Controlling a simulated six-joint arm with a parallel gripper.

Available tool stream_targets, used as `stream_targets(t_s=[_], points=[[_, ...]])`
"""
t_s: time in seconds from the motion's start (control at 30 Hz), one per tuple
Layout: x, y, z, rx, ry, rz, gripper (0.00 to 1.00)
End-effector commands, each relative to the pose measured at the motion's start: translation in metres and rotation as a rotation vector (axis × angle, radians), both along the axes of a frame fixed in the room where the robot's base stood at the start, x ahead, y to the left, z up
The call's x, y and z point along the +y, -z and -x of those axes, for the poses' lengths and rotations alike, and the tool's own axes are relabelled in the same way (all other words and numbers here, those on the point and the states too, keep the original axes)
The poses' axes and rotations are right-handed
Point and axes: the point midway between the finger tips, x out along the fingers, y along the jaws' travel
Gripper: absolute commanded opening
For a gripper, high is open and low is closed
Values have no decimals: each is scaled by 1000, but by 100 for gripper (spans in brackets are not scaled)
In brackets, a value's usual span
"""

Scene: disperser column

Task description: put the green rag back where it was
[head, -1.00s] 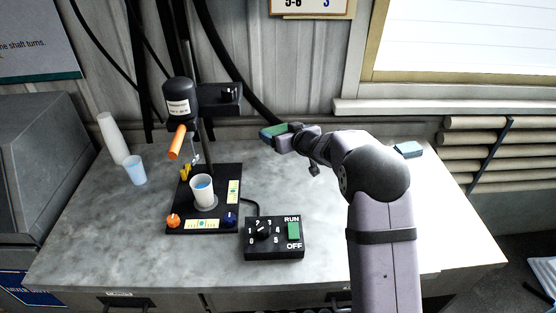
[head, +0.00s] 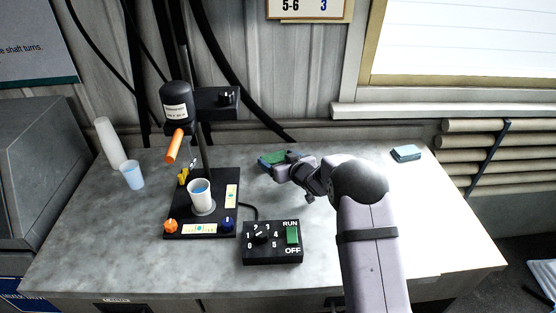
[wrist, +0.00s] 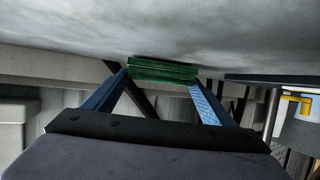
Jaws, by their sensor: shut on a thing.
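The green rag (head: 274,157) is a folded green pad. My gripper (head: 272,161) is shut on it near the back of the grey worktop, to the right of the disperser stand. In the wrist view the rag (wrist: 162,70) sits between the two blue fingers (wrist: 158,84), with the worktop surface close by at the top of that picture. I cannot tell whether the rag touches the worktop. My wrist hides part of the spot around it.
The disperser column (head: 203,150) with its orange handle and a white cup (head: 199,193) stands left. The control box (head: 272,242) is in front. Worktop around my gripper is clear.

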Motion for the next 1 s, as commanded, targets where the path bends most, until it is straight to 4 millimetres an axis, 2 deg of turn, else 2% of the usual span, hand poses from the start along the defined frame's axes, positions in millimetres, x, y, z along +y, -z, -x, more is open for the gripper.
stream_targets(t_s=[0.47, 0.5, 0.53, 1.0], points=[[0, 8, 0, -2, 0, -1, 56], [0, 6, 0, -2, 1, 0, 87], [0, 6, 0, -2, 1, 0, 94], [-1, 2, 1, -2, 1, 0, 96]])
